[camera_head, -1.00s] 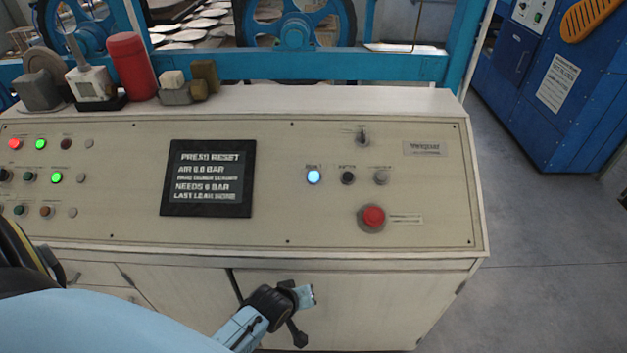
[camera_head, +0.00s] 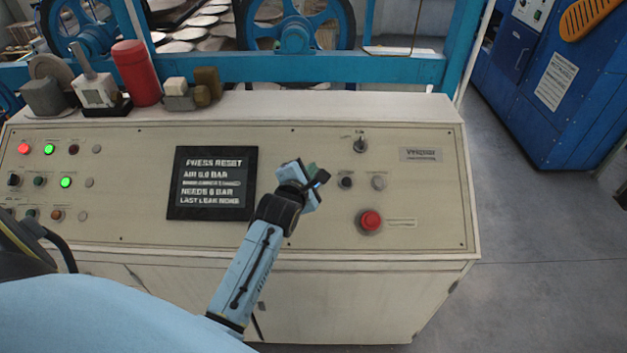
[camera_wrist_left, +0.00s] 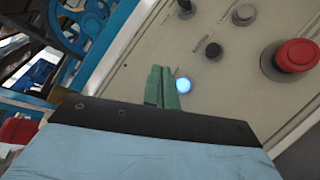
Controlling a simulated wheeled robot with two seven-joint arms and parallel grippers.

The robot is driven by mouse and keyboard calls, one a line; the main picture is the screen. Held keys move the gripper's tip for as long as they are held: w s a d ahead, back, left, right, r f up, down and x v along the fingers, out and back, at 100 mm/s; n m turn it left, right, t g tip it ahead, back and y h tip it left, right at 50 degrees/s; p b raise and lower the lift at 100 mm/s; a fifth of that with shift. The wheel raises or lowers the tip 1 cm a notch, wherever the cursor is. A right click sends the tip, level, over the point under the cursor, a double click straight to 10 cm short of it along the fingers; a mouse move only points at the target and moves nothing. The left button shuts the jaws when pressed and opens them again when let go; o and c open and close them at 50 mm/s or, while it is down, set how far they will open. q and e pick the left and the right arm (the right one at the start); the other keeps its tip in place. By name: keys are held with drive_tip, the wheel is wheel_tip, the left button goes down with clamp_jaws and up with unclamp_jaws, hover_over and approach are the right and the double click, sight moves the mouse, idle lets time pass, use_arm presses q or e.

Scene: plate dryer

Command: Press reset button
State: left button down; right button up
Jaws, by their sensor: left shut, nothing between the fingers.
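A small blue-lit button (camera_wrist_left: 183,85) is on the sloped cream control panel (camera_head: 420,190). Its label is too small to read, and in the head view my left gripper mostly hides the button. My left gripper (camera_head: 314,174) is over the panel, just right of the dark screen (camera_head: 211,183), which reads "PRESS RESET". In the left wrist view its green fingers (camera_wrist_left: 163,88) are shut and empty, and their tips appear right beside the blue button. I cannot tell whether they touch the panel. My right gripper is not in view.
A black button (camera_head: 345,182), a grey button (camera_head: 378,182), a selector switch (camera_head: 360,144) and a large red button (camera_head: 369,221) sit to the right. A red cylinder (camera_head: 136,73) and other items stand on the top ledge. Clear floor lies at the right.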

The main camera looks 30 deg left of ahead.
use_arm(q)
drive_tip(key=w+f+b, duration=0.1)
drive_tip(key=f+b, duration=0.1)
drive_tip(key=a+f+b, duration=0.1)
drive_tip(key=f+b, duration=0.1)
drive_tip(key=b, duration=0.1)
drive_tip(key=w+f+b, duration=0.1)
drive_tip(key=f+b, duration=0.1)
drive_tip(key=shift+w+a, duration=0.3)
drive_tip(key=shift+w, duration=0.05)
drive_tip(key=shift+w+a+f+b, duration=0.3)
drive_tip(key=shift+w+f+b, duration=0.25)
drive_tip(key=shift+f+b, duration=0.3)
idle(1.3)
drive_tip(key=shift+w+a+f, duration=0.15)
drive_tip(key=shift+f, duration=0.2)
drive_tip(key=shift+w+a+f+b, duration=0.1)
drive_tip(key=shift+w+f+b, duration=0.1)
drive_tip(key=shift+f+b, duration=0.2)
idle(0.5)
idle(0.4)
drive_tip(key=shift+s+d+r+p, duration=0.2)
drive_tip(key=shift+s+r+p, duration=0.2)
drive_tip(key=shift+r+p, duration=0.55)
